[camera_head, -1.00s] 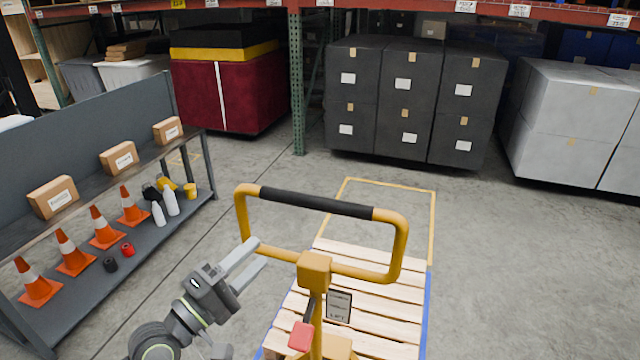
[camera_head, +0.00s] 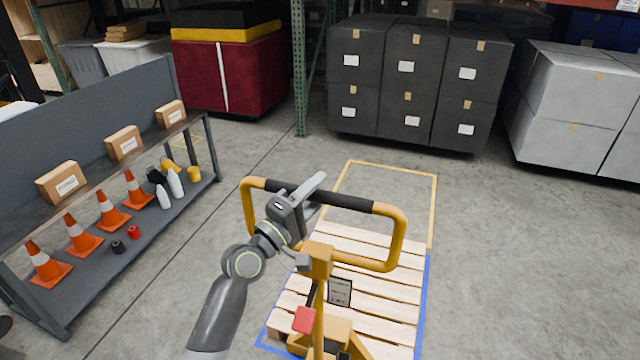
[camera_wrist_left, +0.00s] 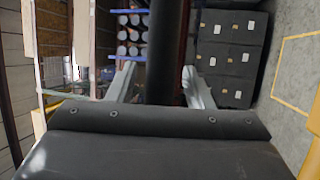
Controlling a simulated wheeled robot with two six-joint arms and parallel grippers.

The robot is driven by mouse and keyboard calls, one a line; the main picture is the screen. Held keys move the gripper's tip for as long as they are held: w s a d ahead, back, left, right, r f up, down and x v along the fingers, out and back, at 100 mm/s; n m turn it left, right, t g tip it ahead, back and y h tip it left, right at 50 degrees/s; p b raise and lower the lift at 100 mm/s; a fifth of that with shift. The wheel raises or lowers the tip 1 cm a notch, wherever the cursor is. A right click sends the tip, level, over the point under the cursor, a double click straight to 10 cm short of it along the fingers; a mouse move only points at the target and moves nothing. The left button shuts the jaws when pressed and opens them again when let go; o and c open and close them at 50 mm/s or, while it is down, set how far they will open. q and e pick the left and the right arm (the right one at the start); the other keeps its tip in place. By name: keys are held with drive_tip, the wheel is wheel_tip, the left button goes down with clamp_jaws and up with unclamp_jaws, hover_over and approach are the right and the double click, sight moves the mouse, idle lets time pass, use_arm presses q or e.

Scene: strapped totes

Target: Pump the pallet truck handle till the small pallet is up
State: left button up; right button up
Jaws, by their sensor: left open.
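The pallet truck handle (camera_head: 400,235) is a yellow loop with a black grip bar (camera_head: 345,201) across its top. The small wooden pallet (camera_head: 385,290) lies on the floor behind it, over the truck's yellow forks. My left gripper (camera_head: 314,188) is open at the left part of the grip bar. In the left wrist view the dark bar (camera_wrist_left: 167,50) runs between the two open fingers, with gaps on both sides. A red lever (camera_head: 304,319) sits low on the handle's post. My right gripper is not in view.
A grey shelf cart (camera_head: 100,180) with boxes, orange cones (camera_head: 82,236) and bottles stands at the left. Dark strapped totes (camera_head: 408,85) and white totes (camera_head: 575,105) stand at the back. The floor on the right is clear. A yellow floor outline (camera_head: 435,205) lies beyond the pallet.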

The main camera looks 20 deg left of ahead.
use_arm(q)
drive_tip(key=shift+w+d+r, duration=0.15)
drive_tip(key=shift+w+d, duration=0.15)
drive_tip(key=shift+w, duration=0.25)
clamp_jaws()
